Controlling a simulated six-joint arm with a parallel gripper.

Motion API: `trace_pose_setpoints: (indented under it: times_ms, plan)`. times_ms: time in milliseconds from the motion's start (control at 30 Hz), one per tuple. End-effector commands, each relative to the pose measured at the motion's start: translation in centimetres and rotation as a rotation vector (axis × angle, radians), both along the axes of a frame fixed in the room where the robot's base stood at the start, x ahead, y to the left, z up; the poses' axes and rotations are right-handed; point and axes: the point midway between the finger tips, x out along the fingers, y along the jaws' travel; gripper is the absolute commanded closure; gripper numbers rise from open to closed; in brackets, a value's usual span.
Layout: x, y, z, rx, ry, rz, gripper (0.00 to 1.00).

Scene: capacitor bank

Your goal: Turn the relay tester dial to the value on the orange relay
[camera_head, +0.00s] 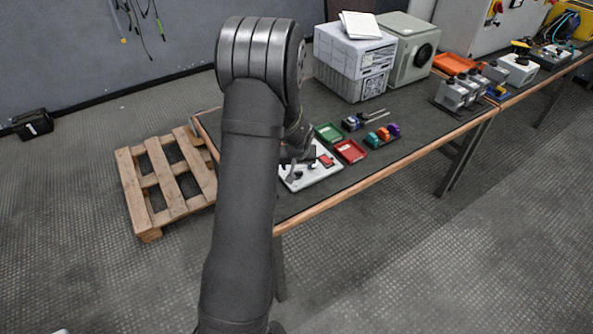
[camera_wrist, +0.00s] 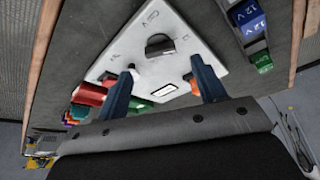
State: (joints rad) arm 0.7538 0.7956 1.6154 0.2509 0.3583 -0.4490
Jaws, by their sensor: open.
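The relay tester (camera_head: 299,182) is a pale panel at the table's near left corner, partly covered by my arm in the head view. In the wrist view the tester (camera_wrist: 189,45) fills the middle, with a black dial (camera_wrist: 160,45) and a small white-framed window (camera_wrist: 164,90). The orange relay (camera_head: 383,134) stands in a row between a teal and a purple one, right of the tester. Its value is too small to read. My gripper (camera_wrist: 164,68) is open and empty; its two blue fingers point at the panel, with the dial beyond and between their tips.
A red tray (camera_head: 351,151) and green tray (camera_head: 327,132) lie near the tester. In the wrist view, blue blocks (camera_wrist: 246,14) marked 12V sit beside the panel. Stacked boxes (camera_head: 352,60) stand behind; a wooden pallet (camera_head: 166,180) is on the floor left.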

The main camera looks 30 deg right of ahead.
Motion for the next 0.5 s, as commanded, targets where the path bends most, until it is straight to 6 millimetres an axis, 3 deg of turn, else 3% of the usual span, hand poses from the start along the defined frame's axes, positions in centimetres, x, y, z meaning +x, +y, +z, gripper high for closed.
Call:
trace_pose_setpoints:
  times_ms: [233,500]
  plan:
    - [1.3,-0.7,-3.5,0.002,0.0,-0.001,0.36]
    - [1.8,-1.0,-4.8,0.0,-0.001,0.0,0.36]
